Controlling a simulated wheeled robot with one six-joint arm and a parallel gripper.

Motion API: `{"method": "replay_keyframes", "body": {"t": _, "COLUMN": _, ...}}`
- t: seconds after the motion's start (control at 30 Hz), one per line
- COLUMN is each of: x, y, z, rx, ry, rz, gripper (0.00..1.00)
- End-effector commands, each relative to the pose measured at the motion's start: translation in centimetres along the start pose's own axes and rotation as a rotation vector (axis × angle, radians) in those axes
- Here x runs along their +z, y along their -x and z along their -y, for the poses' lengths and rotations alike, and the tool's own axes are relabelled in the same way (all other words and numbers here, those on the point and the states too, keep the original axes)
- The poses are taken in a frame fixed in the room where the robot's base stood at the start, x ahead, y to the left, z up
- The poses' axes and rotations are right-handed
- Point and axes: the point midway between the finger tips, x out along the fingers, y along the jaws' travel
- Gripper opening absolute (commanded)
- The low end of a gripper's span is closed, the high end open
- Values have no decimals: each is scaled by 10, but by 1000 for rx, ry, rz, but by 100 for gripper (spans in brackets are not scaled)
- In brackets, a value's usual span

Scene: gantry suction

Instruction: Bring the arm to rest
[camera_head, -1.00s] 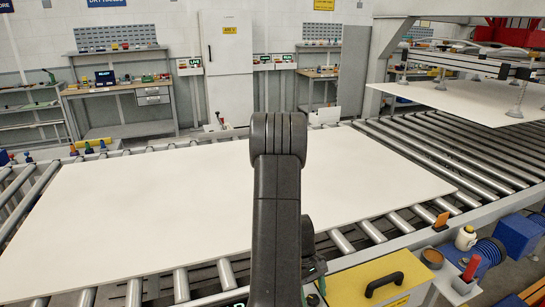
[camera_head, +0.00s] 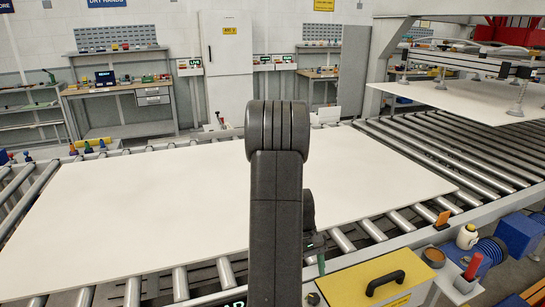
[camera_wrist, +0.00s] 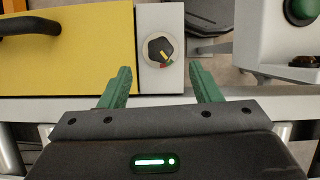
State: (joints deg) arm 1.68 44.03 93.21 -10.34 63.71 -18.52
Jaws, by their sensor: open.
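My arm rises in the middle of the head view, its dark links in front of a large white board on the roller conveyor. My gripper (camera_wrist: 158,88) shows in the wrist view with its two green fingers apart and nothing between them. Beyond the fingertips is a grey panel with a black rotary knob (camera_wrist: 159,51) that has a yellow pointer. The fingers look apart from the knob. In the head view the gripper is mostly hidden behind my arm.
The white board (camera_head: 120,215) lies on the rollers (camera_head: 372,230). A gantry with suction cups holds another board (camera_head: 455,100) at upper right.

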Motion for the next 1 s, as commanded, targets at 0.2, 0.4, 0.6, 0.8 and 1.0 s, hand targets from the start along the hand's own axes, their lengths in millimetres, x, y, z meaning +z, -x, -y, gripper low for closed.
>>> {"method": "replay_keyframes", "body": {"t": 0.2, "x": -1, "y": 45, "z": 0, "rx": 2, "ry": 0, "rz": -4, "gripper": 57}}
{"method": "replay_keyframes", "body": {"t": 0.4, "x": 1, "y": 62, "z": 0, "rx": -3, "ry": 0, "rz": 5, "gripper": 57}}
{"method": "replay_keyframes", "body": {"t": 0.6, "x": 1, "y": 21, "z": 1, "rx": -3, "ry": 1, "rz": 6, "gripper": 57}}
{"method": "replay_keyframes", "body": {"t": 0.8, "x": 2, "y": -19, "z": 1, "rx": -3, "ry": 1, "rz": 6, "gripper": 57}}
{"method": "replay_keyframes", "body": {"t": 1.0, "x": 2, "y": -59, "z": 1, "rx": -3, "ry": 1, "rz": 6, "gripper": 57}}
